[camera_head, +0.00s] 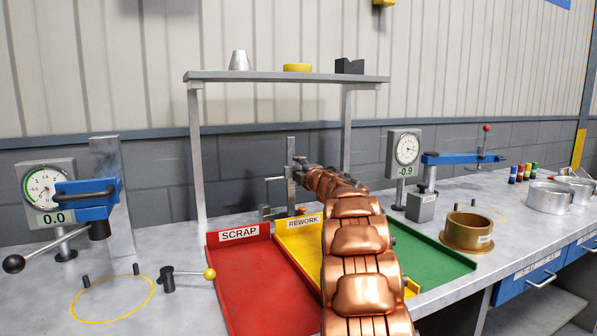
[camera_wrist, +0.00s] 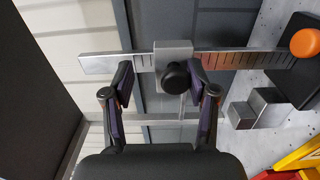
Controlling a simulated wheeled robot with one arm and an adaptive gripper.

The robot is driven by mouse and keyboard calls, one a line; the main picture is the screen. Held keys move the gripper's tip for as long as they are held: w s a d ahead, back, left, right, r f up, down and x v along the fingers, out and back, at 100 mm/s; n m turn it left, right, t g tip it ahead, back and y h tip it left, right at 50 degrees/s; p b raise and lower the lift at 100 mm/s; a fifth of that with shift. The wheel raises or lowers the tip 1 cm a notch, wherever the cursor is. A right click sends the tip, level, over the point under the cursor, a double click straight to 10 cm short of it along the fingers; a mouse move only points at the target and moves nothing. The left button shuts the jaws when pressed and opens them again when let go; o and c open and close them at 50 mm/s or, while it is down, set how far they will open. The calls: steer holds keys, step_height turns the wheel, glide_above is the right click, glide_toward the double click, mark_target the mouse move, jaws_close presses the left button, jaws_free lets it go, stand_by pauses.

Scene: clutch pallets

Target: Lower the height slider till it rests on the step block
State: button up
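The height gauge's upright scale (camera_head: 291,158) stands at the back of the bench, behind the trays. It runs sideways across the wrist view (camera_wrist: 235,60), with its foot at the right. The grey height slider (camera_wrist: 174,50) with a black knob (camera_wrist: 175,77) sits on the scale, well away from the foot. The grey step block (camera_wrist: 256,109) lies near the foot, apart from the slider. My gripper (camera_wrist: 160,80) is open, with one finger on each side of the slider and knob; contact cannot be told. In the head view my gripper (camera_head: 307,168) is small and partly hidden by my arm.
An orange knob (camera_wrist: 305,43) is at the gauge's dark foot (camera_wrist: 302,82). Red scrap (camera_head: 262,280), yellow rework (camera_head: 293,236) and green (camera_head: 430,258) trays lie in front, under my arm. A shelf (camera_head: 285,77) stands above the gauge. A brass ring (camera_head: 467,232) is at the right.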

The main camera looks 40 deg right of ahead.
steer(key=shift+a, duration=0.1)
steer(key=shift+b+v, duration=1.1)
steer(key=shift+v, duration=1)
steer(key=b+v, duration=0.1)
steer(key=v, duration=0.3)
steer(key=shift+s+a, duration=0.1)
steer(key=shift+s, duration=0.25)
